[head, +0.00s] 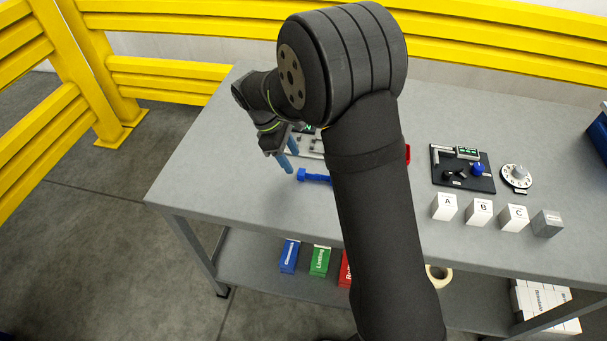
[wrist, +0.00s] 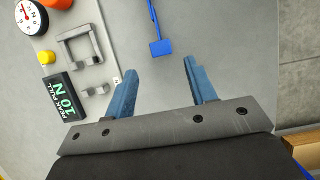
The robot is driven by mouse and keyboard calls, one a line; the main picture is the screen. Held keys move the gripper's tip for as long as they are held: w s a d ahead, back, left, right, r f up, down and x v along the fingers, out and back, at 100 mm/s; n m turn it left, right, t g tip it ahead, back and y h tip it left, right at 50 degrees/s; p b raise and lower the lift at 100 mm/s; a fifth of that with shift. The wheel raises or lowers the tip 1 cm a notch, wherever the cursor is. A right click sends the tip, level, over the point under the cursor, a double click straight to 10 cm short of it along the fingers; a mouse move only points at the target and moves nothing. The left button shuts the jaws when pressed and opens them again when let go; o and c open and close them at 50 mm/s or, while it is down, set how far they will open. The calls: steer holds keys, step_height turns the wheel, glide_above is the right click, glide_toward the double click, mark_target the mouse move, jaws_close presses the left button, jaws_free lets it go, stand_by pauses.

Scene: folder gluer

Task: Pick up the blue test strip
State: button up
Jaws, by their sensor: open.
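The blue test strip (head: 316,178) lies flat on the grey table, left of my forearm, which hides its right end in the head view. In the wrist view, the strip (wrist: 161,47) is a narrow bar with a wide, square near end. My gripper (head: 287,166) is above the table with its two blue fingers apart. In the wrist view, the open gripper (wrist: 160,68) has nothing between its fingers. The strip's wide end appears just beyond the fingertips, between their lines. I see no contact.
A pull tester (wrist: 65,88) with a "10 N" display and metal clamps is left of the fingers. On the table's right are a black board (head: 465,183), a dial (head: 516,177) and several blocks, including block A (head: 445,207). Yellow rails (head: 170,75) stand behind.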

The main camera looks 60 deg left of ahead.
mark_target(300, 172)
steer(key=x, duration=0.4)
steer(key=shift+d+r, duration=0.15)
steer(key=shift+d, duration=0.15)
steer(key=shift+w+d+f, duration=0.1)
steer(key=shift+w+f, duration=0.05)
steer(key=shift+f, duration=0.3)
steer(key=c, duration=1.1)
